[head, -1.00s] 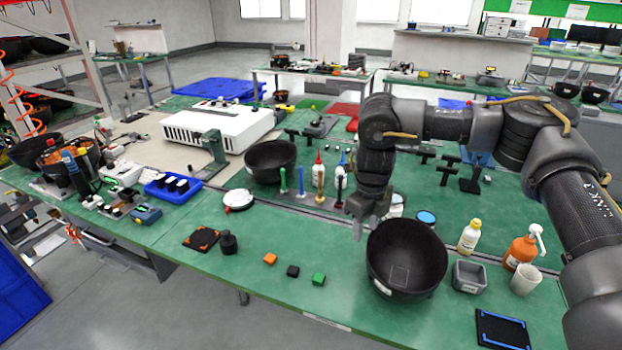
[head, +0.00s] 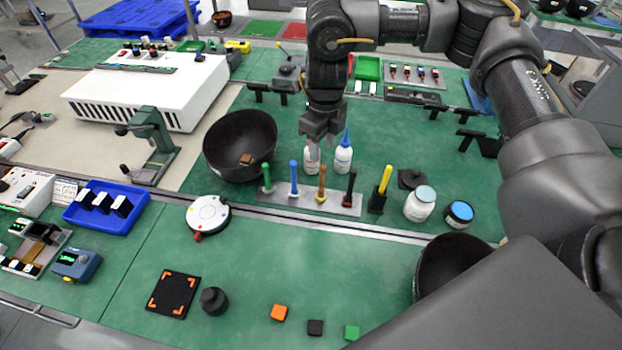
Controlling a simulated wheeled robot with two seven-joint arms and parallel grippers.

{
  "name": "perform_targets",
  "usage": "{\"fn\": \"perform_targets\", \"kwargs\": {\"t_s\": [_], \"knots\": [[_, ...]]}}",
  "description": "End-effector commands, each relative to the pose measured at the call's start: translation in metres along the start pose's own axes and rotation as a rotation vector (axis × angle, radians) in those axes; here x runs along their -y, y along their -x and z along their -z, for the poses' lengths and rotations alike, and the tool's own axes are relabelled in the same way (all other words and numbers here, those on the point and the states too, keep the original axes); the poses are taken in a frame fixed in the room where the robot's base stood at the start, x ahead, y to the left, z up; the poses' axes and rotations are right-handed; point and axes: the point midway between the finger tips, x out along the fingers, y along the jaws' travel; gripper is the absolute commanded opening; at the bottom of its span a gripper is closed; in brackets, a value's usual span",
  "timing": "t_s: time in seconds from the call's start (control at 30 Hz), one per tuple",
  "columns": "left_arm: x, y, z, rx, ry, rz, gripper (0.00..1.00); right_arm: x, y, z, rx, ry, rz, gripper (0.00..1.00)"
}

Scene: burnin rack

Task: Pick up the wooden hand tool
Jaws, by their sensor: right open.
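The wooden hand tool (head: 322,182) stands upright in a grey tool rack (head: 345,207), in the middle of the head view. A green-handled tool (head: 267,178) and a blue-handled tool (head: 294,178) stand to its left, and a dark-handled tool (head: 350,188) to its right. My right gripper (head: 318,142) points down, open and empty, just above the wooden tool in the picture. It partly covers a white bottle (head: 312,160) behind the rack. The gap between gripper and tool is hard to judge. My left gripper is out of view.
A white bottle with a blue tip (head: 343,155) stands close to my right gripper. A yellow-handled tool (head: 384,180) stands in a black holder to the right. A large black bowl (head: 225,160) is on the left. The green bench in front of the rack is fairly clear.

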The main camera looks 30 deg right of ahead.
Motion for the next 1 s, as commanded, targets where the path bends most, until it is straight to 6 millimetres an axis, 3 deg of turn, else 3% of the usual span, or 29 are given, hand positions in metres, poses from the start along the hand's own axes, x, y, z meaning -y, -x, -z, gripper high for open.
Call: {"fn": "perform_targets", "kwargs": {"t_s": [0.17,0.4,0.57,0.7,0.83,1.0], "knots": [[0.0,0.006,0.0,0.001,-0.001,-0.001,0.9,0.0,-0.035,-0.004,-0.026,0.022,-0.009,0.43],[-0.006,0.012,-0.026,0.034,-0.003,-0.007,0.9,0.003,-0.065,-0.018,-0.04,0.03,-0.014,0.43],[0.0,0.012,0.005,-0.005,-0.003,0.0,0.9,0.004,-0.068,-0.019,-0.041,0.026,-0.014,0.43],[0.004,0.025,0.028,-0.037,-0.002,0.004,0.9,0.004,-0.085,-0.018,-0.044,0.025,-0.015,0.43],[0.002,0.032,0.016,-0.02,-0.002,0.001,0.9,0.004,-0.105,-0.018,-0.043,0.025,-0.015,0.43],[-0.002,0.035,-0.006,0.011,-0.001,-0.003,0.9,0.004,-0.117,-0.018,-0.04,0.025,-0.014,0.43]]}}
